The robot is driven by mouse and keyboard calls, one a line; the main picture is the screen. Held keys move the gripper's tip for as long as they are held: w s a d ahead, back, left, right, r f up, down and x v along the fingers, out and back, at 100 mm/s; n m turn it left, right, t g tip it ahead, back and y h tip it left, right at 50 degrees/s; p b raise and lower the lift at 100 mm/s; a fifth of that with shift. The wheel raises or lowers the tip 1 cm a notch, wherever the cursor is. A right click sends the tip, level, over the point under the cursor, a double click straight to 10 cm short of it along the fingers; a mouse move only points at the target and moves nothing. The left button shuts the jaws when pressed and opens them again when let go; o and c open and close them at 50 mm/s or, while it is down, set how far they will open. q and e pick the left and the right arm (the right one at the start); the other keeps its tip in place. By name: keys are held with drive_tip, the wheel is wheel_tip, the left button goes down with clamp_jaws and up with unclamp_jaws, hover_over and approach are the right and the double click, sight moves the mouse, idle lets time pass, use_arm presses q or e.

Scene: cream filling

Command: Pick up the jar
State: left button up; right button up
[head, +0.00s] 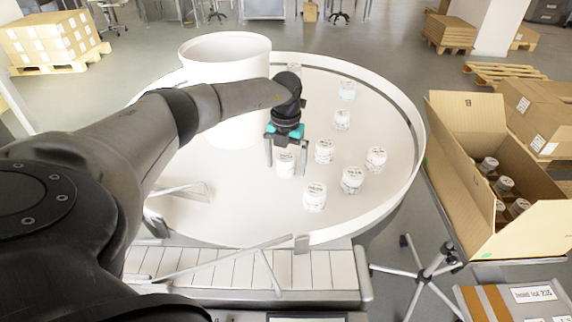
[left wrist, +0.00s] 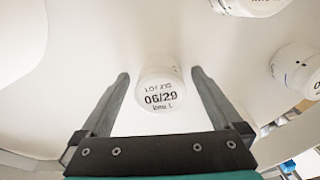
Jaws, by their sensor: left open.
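Several small white jars with printed lids stand on a round white turntable (head: 240,205). My left gripper (head: 286,168) is open, pointing down over one jar (head: 285,169) near the middle of the turntable. In the left wrist view this jar (left wrist: 160,86), its lid marked "06/29", sits between the tips of the two open fingers (left wrist: 160,88), with gaps on both sides. Other jars (head: 324,151), (head: 352,180) and (head: 314,196) stand to its right. My right gripper is not in view.
A tall white cylinder (head: 225,60) stands at the turntable's back left. A raised rim (head: 415,130) surrounds the turntable. An open cardboard box (head: 465,180) with jars stands at the right.

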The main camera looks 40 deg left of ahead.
use_arm(q)
drive_tip(key=c, duration=1.5)
